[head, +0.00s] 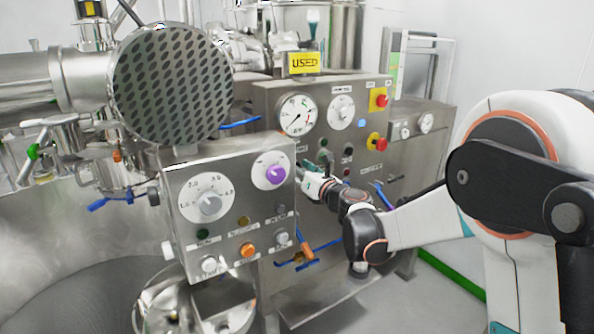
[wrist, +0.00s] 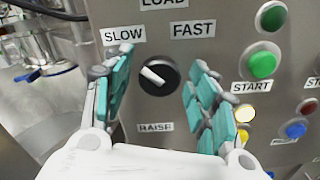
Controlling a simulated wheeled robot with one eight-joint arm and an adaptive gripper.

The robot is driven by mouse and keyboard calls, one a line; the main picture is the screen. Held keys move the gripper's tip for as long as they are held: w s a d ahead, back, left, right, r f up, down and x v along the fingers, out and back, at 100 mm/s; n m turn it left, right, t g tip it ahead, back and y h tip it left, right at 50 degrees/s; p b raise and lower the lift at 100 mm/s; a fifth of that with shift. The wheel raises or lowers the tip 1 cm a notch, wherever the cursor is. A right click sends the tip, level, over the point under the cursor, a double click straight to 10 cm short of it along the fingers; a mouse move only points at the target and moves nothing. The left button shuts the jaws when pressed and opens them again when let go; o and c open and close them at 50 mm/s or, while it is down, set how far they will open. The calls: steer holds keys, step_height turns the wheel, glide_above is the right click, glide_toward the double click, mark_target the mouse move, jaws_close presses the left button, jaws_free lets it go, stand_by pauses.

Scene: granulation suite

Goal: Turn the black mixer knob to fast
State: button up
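The black mixer knob (wrist: 158,79) is on a steel panel in the wrist view. Its white mark points up and left, toward the SLOW label (wrist: 124,34). The FAST label (wrist: 193,29) is up and right of the knob, and a RAISE label (wrist: 155,127) is below it. My gripper (wrist: 161,66) is open, with teal-padded fingers to the left and right of the knob, and no contact shows. In the head view my gripper (head: 312,187) is at the front of the rear control panel, and I cannot make out the knob there.
Right of the knob are a green button (wrist: 262,65) above START, a yellow one (wrist: 245,114) and a blue one (wrist: 296,130). In the head view a nearer box with a purple knob (head: 275,174) stands left of my gripper. Red emergency buttons (head: 381,101) sit above right.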

steer(key=c, duration=0.8)
steer(key=shift+o, duration=0.2)
steer(key=shift+m, duration=0.3)
steer(key=shift+d+f+m+p, duration=0.1)
steer(key=shift+m+p, duration=0.3)
steer(key=shift+m, duration=3.9)
steer(key=shift+f+m+p, duration=0.1)
steer(key=shift+m+p, duration=0.25)
steer(key=shift+m, duration=3.95)
